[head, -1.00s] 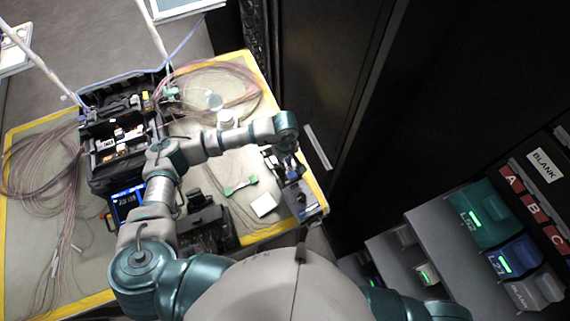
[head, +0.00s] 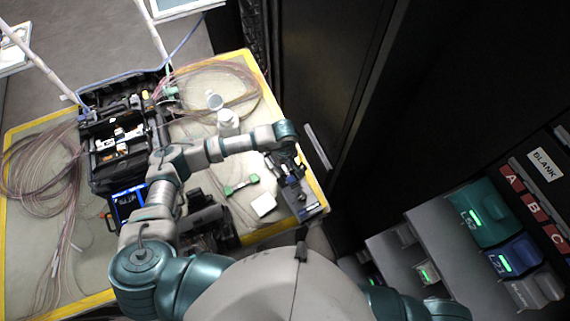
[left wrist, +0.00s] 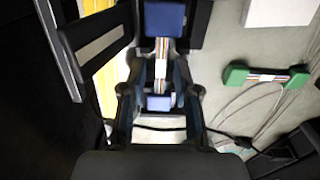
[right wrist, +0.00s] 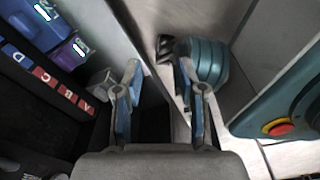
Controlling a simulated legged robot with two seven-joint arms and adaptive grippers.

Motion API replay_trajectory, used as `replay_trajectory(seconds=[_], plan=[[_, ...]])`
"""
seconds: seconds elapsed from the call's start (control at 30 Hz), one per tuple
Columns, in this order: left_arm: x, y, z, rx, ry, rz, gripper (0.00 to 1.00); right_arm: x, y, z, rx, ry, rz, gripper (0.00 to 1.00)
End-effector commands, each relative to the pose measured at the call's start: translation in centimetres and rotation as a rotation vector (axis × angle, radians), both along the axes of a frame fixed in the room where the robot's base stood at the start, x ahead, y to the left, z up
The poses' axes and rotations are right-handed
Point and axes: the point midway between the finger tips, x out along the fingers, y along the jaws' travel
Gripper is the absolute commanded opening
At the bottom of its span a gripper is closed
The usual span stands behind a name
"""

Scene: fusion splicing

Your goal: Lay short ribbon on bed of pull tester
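The pull tester (head: 309,208) stands at the table's right edge in the head view, under my left gripper (head: 286,163). In the left wrist view, its blue blocks (left wrist: 165,18) show, one above and one lower between my fingers. A short ribbon (left wrist: 160,68) of coloured fibres with a white middle band runs in line between these blocks. My left gripper (left wrist: 160,98) is open around the ribbon, with a gap on each side. I cannot tell whether the ribbon rests fully on the bed. My right gripper (right wrist: 153,90) is open and empty, away from the table.
A green-ended piece with coloured fibres (head: 240,186) and a white square (head: 263,205) lie left of the tester. An open black splicer case (head: 120,150), fibre coils (head: 45,175) and white containers (head: 228,122) occupy the table. Labelled bins (head: 490,215) stand at right.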

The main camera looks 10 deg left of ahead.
Motion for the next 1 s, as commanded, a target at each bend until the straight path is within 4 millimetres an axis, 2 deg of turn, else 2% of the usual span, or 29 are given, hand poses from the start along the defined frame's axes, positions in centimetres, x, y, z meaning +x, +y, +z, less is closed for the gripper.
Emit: replay_trajectory(seconds=[0.37,0.43,0.5,0.8,1.0], plan=[[0.0,0.0,0.2,0.001,0.001,0.001,0.37,-0.6,0.0,0.2,0.0,0.004,0.0,0.4],[0.0,0.0,0.6,0.0,0.0,0.001,0.37,-2.1,-0.5,0.1,-0.004,0.018,0.005,0.4],[0.2,-0.1,1.9,-0.001,-0.006,0.0,0.37,-2.4,-0.6,-0.1,-0.005,0.02,0.005,0.4],[0.1,0.0,8.8,0.001,-0.004,0.001,0.37,-1.0,-0.3,-0.2,-0.002,0.009,0.002,0.4],[0.0,-0.1,11.6,0.001,-0.002,0.0,0.37,-0.4,-0.2,-0.1,-0.002,0.006,0.001,0.4]])
